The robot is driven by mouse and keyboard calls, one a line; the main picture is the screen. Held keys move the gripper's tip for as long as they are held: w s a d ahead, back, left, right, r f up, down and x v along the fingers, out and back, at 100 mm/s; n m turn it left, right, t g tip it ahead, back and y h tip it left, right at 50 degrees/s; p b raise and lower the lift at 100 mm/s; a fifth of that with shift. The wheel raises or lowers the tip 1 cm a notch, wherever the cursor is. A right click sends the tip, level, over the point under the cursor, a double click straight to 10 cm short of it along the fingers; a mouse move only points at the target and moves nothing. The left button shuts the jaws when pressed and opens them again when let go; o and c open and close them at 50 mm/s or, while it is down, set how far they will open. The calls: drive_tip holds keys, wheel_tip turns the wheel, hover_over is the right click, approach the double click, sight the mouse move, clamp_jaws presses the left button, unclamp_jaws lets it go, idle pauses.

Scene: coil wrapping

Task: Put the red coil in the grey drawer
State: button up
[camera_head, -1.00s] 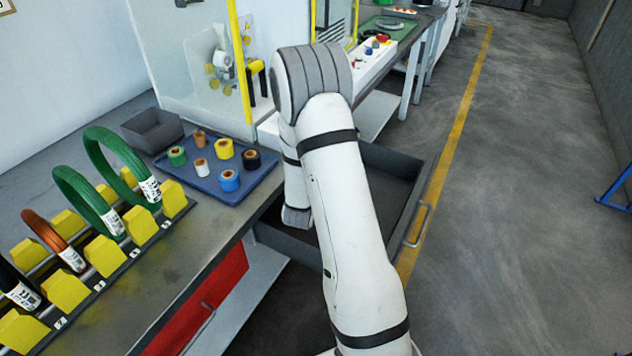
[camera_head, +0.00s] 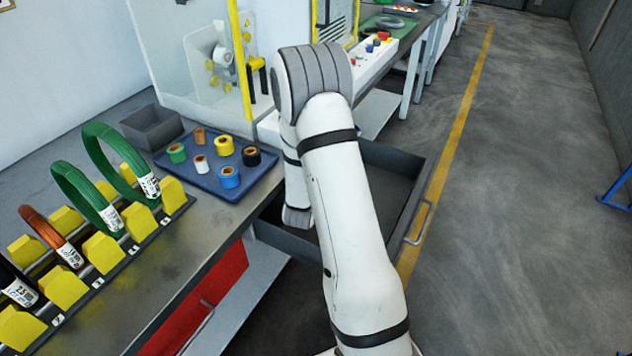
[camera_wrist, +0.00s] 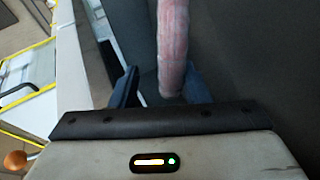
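The red coil (camera_wrist: 173,45) shows in the wrist view as a thick pinkish-red band hanging between the fingers of my gripper (camera_wrist: 162,88). The fingers stand apart. A gap shows between the left finger and the coil, and the coil is close against the right finger; I cannot tell if they touch. The grey drawer (camera_head: 428,190) is pulled out beneath the bench in the head view, with its handle on the right side. My arm crosses in front of it and hides part of its inside. The gripper and red coil are hidden in the head view.
A rack (camera_head: 103,254) with yellow blocks holds green, orange and black coils on the left. A blue tray (camera_head: 203,182) with several small spools and a grey bin (camera_head: 152,128) stand behind it. A red panel (camera_head: 205,300) is below the bench.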

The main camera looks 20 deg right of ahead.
drive_tip(key=shift+r, duration=0.3)
drive_tip(key=s+a+r+m+g+y+p, duration=0.2)
drive_tip(key=s+a+r+m+g+y, duration=0.45)
drive_tip(key=s+a+r, duration=0.8)
drive_tip(key=s+r+m+g, duration=0.1)
drive_tip(key=s+r, duration=0.2)
drive_tip(key=s, duration=0.4)
drive_tip(key=s+d+r+m+g, duration=0.1)
drive_tip(key=s+r, duration=0.2)
drive_tip(key=s, duration=0.4)
drive_tip(key=shift+s+d+r+m+y, duration=0.15)
drive_tip(key=shift+s+r+m+y, duration=0.1)
drive_tip(key=shift+s+m+y, duration=0.15)
drive_tip(key=shift+g, duration=0.25)
